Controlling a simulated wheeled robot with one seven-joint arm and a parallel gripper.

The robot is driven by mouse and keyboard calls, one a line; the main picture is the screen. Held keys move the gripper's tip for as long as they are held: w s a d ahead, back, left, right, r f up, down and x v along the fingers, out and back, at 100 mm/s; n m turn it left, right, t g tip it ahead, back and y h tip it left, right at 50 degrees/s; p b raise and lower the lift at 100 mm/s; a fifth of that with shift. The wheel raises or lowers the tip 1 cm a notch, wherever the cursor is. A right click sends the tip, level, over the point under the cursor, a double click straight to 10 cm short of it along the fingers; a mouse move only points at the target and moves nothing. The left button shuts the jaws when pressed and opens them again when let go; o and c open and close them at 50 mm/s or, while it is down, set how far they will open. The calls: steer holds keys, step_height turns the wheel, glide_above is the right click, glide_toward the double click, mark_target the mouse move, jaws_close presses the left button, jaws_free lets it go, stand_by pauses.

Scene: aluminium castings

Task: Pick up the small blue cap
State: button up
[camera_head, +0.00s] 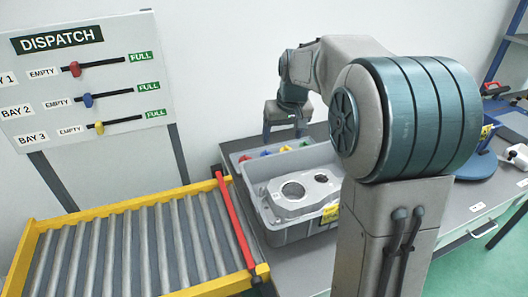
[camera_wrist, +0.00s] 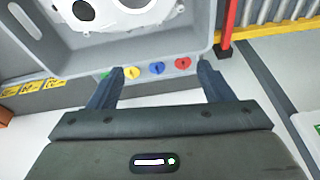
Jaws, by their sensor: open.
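In the head view the blue cap (camera_head: 265,153) lies below my gripper (camera_head: 283,138), which is above and behind the row. I cannot tell the exact height of the fingertips above the cap.
Red (camera_wrist: 182,63), yellow (camera_wrist: 131,72) and green (camera_wrist: 103,75) caps share the row; the left finger partly covers the green one. A grey bin (camera_head: 275,235) holds a metal casting (camera_head: 300,193) close by. A roller conveyor (camera_head: 130,250) with a red bar (camera_head: 236,220) stands left.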

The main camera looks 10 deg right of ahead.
steer(key=w+f, duration=0.5)
steer(key=w, duration=0.6)
steer(key=n, duration=0.1)
glide_toward(267, 152)
steer(key=p+x, duration=0.1)
steer(key=x, duration=0.3)
steer(key=shift+w+f+p, duration=0.15)
steer(key=shift+w+p, duration=0.1)
steer(key=shift+p, duration=0.1)
steer(key=shift+p+x, duration=1.05)
steer(key=shift+x, duration=1.7)
steer(key=shift+s, duration=0.2)
steer(key=c, duration=1)
